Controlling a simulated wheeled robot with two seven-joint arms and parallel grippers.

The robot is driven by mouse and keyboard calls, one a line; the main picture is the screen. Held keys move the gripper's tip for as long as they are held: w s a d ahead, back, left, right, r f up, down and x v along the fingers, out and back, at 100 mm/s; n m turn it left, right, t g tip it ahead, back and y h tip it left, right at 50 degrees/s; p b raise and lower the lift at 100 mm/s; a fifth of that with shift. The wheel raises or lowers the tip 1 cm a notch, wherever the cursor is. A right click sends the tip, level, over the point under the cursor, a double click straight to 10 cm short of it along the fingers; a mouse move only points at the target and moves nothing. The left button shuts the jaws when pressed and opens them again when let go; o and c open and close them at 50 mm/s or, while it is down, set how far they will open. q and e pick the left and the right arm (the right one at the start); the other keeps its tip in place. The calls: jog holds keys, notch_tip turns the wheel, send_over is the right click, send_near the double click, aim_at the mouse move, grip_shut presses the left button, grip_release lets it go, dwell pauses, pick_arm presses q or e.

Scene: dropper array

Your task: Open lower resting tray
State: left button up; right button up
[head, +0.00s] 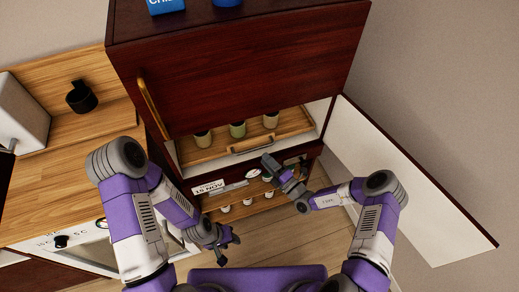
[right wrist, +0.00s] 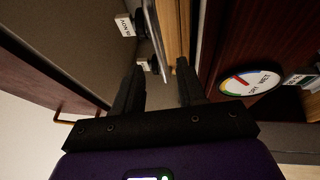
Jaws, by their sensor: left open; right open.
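In the head view a dark red cabinet (head: 245,75) holds a wooden tray (head: 215,150) with a bar handle (head: 250,150) on its front and three cups on it. Below it, a lower wooden tray (head: 240,209) carries several small white objects. My right gripper (head: 268,163) is open and empty at the cabinet front, just under the upper tray's handle and above the lower tray. In the right wrist view its two fingers (right wrist: 158,80) stand apart near a wooden edge; contact cannot be told. My left gripper (head: 229,238) is open, low and left of the lower tray.
A white door (head: 400,180) stands open on the right. A date label (head: 208,187) and a round gauge (head: 252,173) sit between the trays; the gauge also shows in the right wrist view (right wrist: 250,80). A wooden counter (head: 60,180) with a dark mug (head: 82,98) is at left.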

jog(key=x, duration=0.5)
jog(key=shift+b, duration=0.35)
grip_shut()
